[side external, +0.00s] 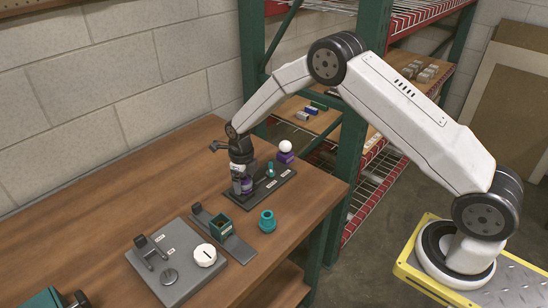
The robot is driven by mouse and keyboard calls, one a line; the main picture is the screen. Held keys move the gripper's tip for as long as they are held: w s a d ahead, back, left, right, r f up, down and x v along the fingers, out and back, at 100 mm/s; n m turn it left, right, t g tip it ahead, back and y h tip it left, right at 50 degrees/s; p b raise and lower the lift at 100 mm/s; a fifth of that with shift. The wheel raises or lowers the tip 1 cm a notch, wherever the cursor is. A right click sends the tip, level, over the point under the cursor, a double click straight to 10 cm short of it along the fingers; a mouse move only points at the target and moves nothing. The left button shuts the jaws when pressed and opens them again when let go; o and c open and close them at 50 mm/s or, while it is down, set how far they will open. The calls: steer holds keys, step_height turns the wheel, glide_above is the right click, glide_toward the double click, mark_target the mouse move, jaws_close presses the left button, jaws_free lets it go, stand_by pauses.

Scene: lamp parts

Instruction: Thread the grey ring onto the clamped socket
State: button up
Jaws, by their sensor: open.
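My gripper (242,186) points down over the left end of a dark base plate (262,190) on the wooden bench. Its jaws are open, at a purple part (246,187) standing on that plate. The jaws hide much of this part, and I cannot tell whether it is the clamped socket. A pale band shows among the jaws just above the purple; whether it is the grey ring is too small to tell. A small teal part (270,170) stands further right on the same plate.
A purple block with a white ball (285,147) stands at the plate's far end. In front are a teal flanged part (267,221), a green open box (220,225) on a dark strip, and a grey panel (190,262) with a white dial (204,255).

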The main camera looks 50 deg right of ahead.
steer(key=n, duration=0.4)
steer(key=shift+n, duration=0.4)
steer(key=n, duration=0.4)
steer(key=shift+n, duration=1.5)
steer(key=shift+n, duration=1.1)
steer(key=n, duration=0.4)
steer(key=shift+n, duration=0.4)
